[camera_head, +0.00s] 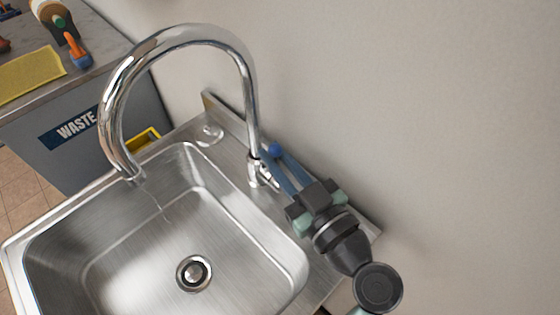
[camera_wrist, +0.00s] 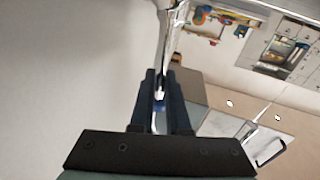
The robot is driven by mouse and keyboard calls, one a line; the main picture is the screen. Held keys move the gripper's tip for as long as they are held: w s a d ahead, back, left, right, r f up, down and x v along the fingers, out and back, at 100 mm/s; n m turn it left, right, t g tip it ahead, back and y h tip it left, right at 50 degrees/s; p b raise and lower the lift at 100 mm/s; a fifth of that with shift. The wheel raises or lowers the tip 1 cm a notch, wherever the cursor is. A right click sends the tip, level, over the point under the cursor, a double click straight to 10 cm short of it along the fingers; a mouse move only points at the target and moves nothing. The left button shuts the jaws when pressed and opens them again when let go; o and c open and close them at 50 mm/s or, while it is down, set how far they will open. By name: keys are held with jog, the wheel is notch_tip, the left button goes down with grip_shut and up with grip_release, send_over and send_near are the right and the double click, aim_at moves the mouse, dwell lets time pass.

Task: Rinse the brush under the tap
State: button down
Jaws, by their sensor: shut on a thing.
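The chrome tap (camera_head: 180,38) arches over the steel sink (camera_head: 40,240), its spout above the basin. A faint thin line shows below the spout; I cannot tell whether it is water. In the wrist view the knob (camera_wrist: 158,106) shows between the fingers, with the tap (camera_wrist: 173,35) beyond.
A bare wall (camera_head: 420,100) is on the right. The basin looks empty around its drain (camera_head: 194,273).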

dwell(0.3)
jog(key=c, duration=0.9)
grip_release()
jog(key=shift+s+d, duration=0.1)
jog(key=b+v, duration=0.2)
jog(key=v, duration=1)
jog(key=shift+s+d, duration=0.2)
jog(key=shift+s, duration=0.2)
jog(key=shift+f, duration=0.1)
